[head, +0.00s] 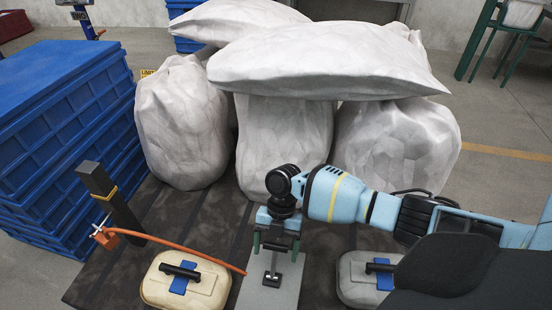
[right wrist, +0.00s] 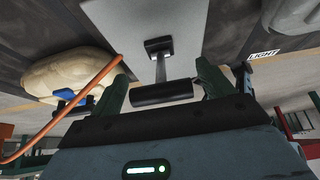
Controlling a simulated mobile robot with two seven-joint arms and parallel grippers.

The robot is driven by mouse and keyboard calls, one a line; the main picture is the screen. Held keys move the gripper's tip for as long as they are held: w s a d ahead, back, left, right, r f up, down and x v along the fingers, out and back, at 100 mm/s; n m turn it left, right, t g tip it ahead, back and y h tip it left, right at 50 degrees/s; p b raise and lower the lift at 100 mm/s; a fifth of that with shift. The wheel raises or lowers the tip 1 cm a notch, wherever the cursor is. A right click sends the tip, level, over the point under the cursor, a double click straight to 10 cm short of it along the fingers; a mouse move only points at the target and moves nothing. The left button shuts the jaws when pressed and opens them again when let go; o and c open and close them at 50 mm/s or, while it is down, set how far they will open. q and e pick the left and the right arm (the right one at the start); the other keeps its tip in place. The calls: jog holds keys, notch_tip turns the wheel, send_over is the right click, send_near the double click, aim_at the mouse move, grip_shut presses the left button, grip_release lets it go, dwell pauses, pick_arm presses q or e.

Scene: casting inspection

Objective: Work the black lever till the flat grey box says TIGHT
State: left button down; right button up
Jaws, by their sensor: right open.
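The flat grey box (head: 287,291) lies on the dark surface at the lower middle of the head view. It also shows at the top of the right wrist view (right wrist: 196,24). No TIGHT reading is visible on it. The black lever (right wrist: 161,92) is a dark crossbar on a thin metal stem rising from a black foot on the box. The foot (head: 271,279) shows in the head view. My right gripper (head: 275,242) is open above the box, its green fingers on either side of the crossbar. I cannot tell whether they touch it. My left gripper is out of view.
A cream case (head: 186,279) lies left of the box, a grey case (head: 359,280) right. An orange bar (head: 180,248) runs from near the dark post (head: 108,198) towards the box. White sacks (head: 283,140) stand behind; blue crates (head: 60,150) stand left.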

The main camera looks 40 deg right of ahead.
jog(key=p+v, duration=0.2)
jog(key=v, duration=0.5)
jog(key=shift+d+r, duration=0.2)
jog(key=shift+r, duration=0.15)
jog(key=shift+w, duration=0.1)
jog(key=shift+c, duration=0.3)
